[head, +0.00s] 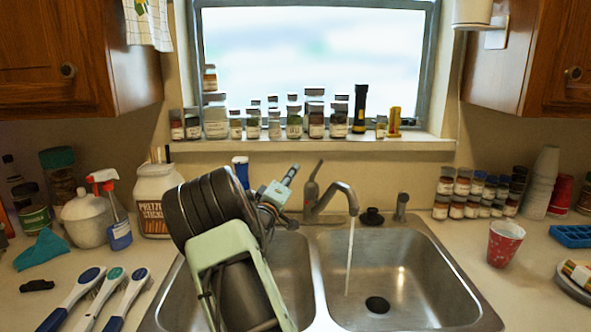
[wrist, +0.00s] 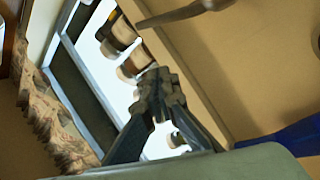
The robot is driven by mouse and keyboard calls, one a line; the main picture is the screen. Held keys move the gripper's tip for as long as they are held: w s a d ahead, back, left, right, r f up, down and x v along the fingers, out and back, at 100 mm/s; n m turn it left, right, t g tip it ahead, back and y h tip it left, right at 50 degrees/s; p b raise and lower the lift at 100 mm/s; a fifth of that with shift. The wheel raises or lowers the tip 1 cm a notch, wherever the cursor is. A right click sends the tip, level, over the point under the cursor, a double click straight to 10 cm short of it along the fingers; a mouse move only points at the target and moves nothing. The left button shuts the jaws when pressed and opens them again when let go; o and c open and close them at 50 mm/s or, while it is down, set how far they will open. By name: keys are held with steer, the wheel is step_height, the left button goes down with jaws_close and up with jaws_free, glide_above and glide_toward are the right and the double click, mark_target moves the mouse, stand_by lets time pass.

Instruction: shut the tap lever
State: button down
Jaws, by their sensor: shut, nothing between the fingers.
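The tap (head: 330,205) stands behind the divider of the double sink. Its lever (head: 315,174) points up and tilts a little right. Water (head: 349,260) runs from the spout into the right basin. In the wrist view my gripper's dark fingers (wrist: 160,80) are together and empty. What looks like the lever (wrist: 180,14) crosses the top of that view, apart from the fingertips. The exact gap in depth is unclear.
A dark stopper (head: 372,216) and a small dispenser (head: 401,206) stand right of the tap. A blue bottle (head: 240,172) is behind my arm. Several jars (head: 294,122) line the window sill. A red cup (head: 505,243) stands on the right counter.

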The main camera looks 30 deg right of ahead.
mark_target(317, 169)
steer(key=p+x, duration=0.1)
steer(key=x, duration=0.7)
steer(key=shift+w+d+r, duration=0.1)
steer(key=shift+d, duration=0.15)
steer(key=s+f, duration=0.1)
steer(key=s+d+f, duration=0.1)
steer(key=s, duration=0.1)
steer(key=shift+s+f, duration=0.1)
steer(key=shift+f, duration=0.05)
steer(key=m+b, duration=0.1)
steer(key=b, duration=0.1)
steer(key=s+m+h+b, duration=0.1)
steer(key=b, duration=0.2)
steer(key=shift+s+d+f+g, duration=0.15)
steer(key=shift+f+g, duration=0.15)
steer(key=shift+f, duration=0.05)
steer(key=shift+r+m, duration=0.15)
steer(key=shift+m, duration=0.15)
